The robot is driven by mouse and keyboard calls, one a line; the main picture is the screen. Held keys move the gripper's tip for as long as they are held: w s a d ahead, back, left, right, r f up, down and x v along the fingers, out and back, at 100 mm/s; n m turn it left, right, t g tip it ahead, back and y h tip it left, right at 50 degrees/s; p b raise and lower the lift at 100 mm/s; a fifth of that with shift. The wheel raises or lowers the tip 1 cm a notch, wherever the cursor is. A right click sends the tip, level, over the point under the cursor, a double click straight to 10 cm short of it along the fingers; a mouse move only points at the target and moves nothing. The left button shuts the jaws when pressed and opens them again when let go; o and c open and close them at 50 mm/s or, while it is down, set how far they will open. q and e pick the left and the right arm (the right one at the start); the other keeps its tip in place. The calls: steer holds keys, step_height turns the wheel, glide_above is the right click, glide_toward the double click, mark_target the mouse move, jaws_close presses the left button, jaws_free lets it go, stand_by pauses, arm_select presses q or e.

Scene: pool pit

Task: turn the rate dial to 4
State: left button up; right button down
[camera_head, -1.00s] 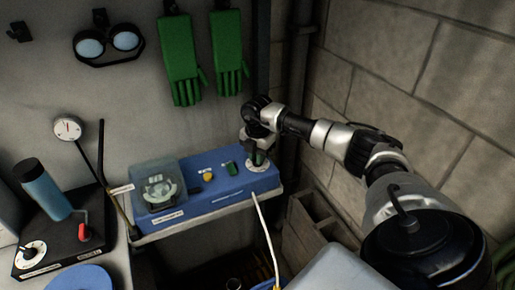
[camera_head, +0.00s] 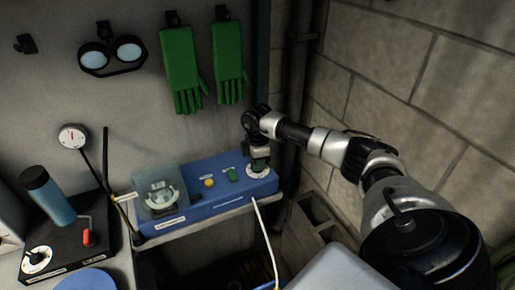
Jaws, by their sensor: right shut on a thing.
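The blue control box (camera_head: 218,199) sits on a shelf against the wall. A round white dial plate (camera_head: 257,171) is on its right end, with my right gripper (camera_head: 258,163) on top of it. The gripper points down and is shut on the dial's knob, which is mostly hidden by the fingers. The numbers and the pointer cannot be read at this size. My left gripper is not in view.
The box also carries a clear-covered part (camera_head: 160,193), a yellow button (camera_head: 209,183) and a green switch (camera_head: 231,174). Green gloves (camera_head: 181,65) and goggles (camera_head: 112,55) hang above. A white cable (camera_head: 264,235) hangs in front. A block wall (camera_head: 420,90) stands at the right.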

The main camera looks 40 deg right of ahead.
steer(key=shift+d+r, duration=0.1)
stand_by(0.4)
steer(key=c, duration=1.1)
jaws_free()
step_height(320, 180, up, 11)
steer(key=shift+f+b, duration=0.15)
steer(key=shift+b, duration=1.1)
